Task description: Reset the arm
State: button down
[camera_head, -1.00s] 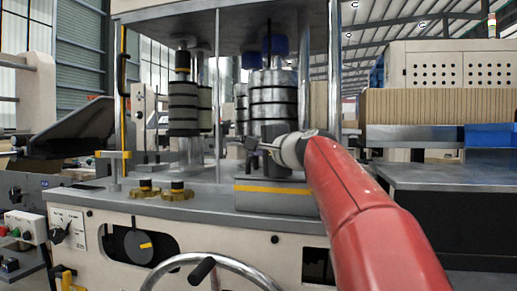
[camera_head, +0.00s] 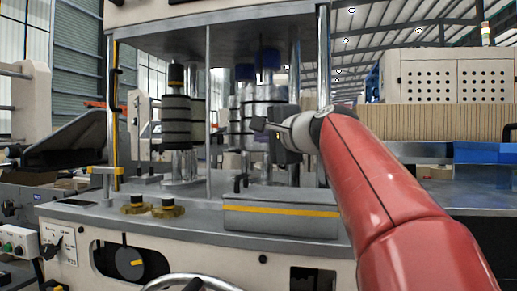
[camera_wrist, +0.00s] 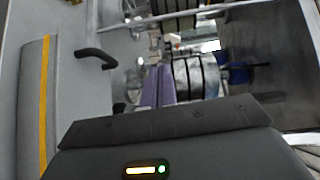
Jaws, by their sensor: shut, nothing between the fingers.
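My gripper (camera_head: 262,127) is at the end of my red arm, in front of the machine's roller stacks in the head view. It points left and holds nothing. In the wrist view its dark body fills the bottom, and the purple-grey fingers (camera_wrist: 160,86) lie together. The grey block with a yellow stripe (camera_head: 282,213) sits on the machine's ledge below my gripper. Its black handle (camera_wrist: 95,57) shows in the wrist view.
Banded metal rollers (camera_head: 176,118) stand behind the ledge at left. Gold knobs (camera_head: 167,208) sit on the ledge. A dial (camera_head: 130,262) and a handwheel (camera_head: 195,283) are on the front. Stacked cardboard (camera_head: 440,122) is at right. Clear posts bound the machine opening.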

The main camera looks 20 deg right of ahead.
jog(key=s+a+f+n+g+h, duration=0.1)
jog(key=s+a+f+n+g, duration=0.1)
jog(key=s+f+n, duration=0.3)
jog(key=s+a+f+n+g+h, duration=0.1)
jog(key=s+f+n+g, duration=0.4)
jog(key=s+f, duration=0.8)
jog(key=s+a+f+n+g+h, duration=0.1)
jog(key=s+a+f+n+g, duration=0.3)
jog(key=f, duration=2.2)
jog(key=s+n, duration=0.1)
jog(key=s, duration=0.4)
jog(key=shift+f+h, duration=0.15)
jog(key=shift+h, duration=0.15)
